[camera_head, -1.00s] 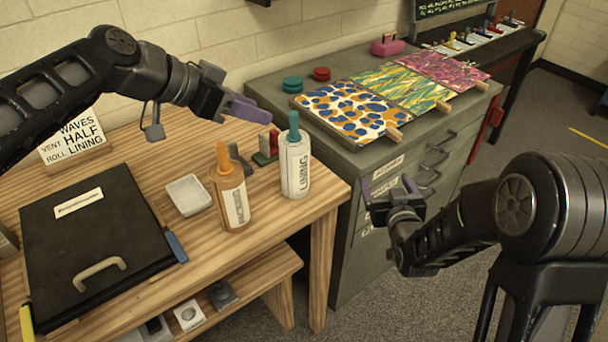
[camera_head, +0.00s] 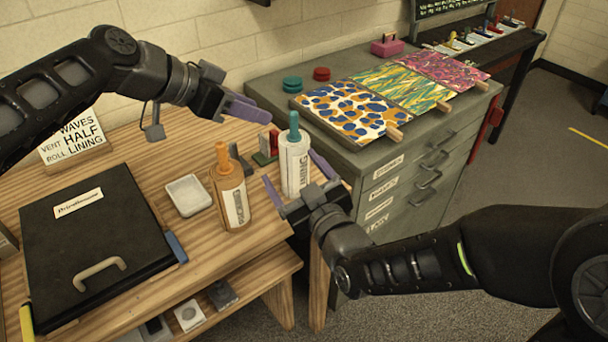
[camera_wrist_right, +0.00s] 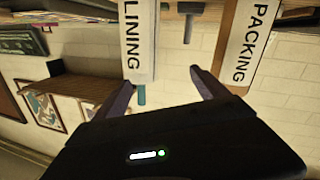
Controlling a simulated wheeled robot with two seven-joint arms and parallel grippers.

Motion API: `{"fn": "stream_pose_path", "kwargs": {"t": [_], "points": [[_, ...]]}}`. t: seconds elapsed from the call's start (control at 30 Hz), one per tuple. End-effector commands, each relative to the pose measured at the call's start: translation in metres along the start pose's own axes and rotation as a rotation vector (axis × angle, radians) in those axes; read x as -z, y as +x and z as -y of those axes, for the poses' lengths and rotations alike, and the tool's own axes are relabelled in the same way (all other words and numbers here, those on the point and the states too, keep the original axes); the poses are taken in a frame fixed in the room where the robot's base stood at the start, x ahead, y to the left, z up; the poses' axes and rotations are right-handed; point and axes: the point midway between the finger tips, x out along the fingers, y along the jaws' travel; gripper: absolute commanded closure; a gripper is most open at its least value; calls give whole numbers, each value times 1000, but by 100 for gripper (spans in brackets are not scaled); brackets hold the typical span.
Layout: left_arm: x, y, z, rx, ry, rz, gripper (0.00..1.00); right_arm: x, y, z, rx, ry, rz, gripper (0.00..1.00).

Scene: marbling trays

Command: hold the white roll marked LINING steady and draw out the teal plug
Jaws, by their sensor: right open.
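The white roll marked LINING (camera_head: 294,172) stands upright near the right edge of the wooden table, with the teal plug (camera_head: 294,127) in its top. My right gripper (camera_head: 291,166) is open, one finger on each side of the roll in the head view; I cannot tell whether they touch it. In the right wrist view the roll (camera_wrist_right: 137,40) appears upside down, nearer the left finger, with the teal plug (camera_wrist_right: 141,95) below it. My left gripper (camera_head: 260,112) hangs to the upper left of the plug, apart from it; its jaw opening is unclear.
A tan roll (camera_head: 231,203) with an orange plug stands left of the LINING roll; its label reads PACKING in the wrist view. A white dish (camera_head: 188,196) and black case (camera_head: 95,240) lie further left. A grey cabinet (camera_head: 385,160) stands right of the table.

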Motion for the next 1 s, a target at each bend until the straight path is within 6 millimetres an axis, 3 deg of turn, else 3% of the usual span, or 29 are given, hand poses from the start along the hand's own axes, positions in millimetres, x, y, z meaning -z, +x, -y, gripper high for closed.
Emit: {"fn": "stream_pose_path", "kwargs": {"t": [0.1, 0.3, 0.73, 1.0], "points": [[0, 0, 0, 0, 0, 0, 64, -15, 3, -5, -89, 145, 7, 17], [0, 0, 0, 0, 0, 0, 64, -24, 3, -16, -179, 270, -9, 17], [0, 0, 0, 0, 0, 0, 64, -25, 5, -18, -185, 277, -11, 17], [0, 0, 0, 0, 0, 0, 64, -25, 34, -23, -184, 275, -12, 17]]}}
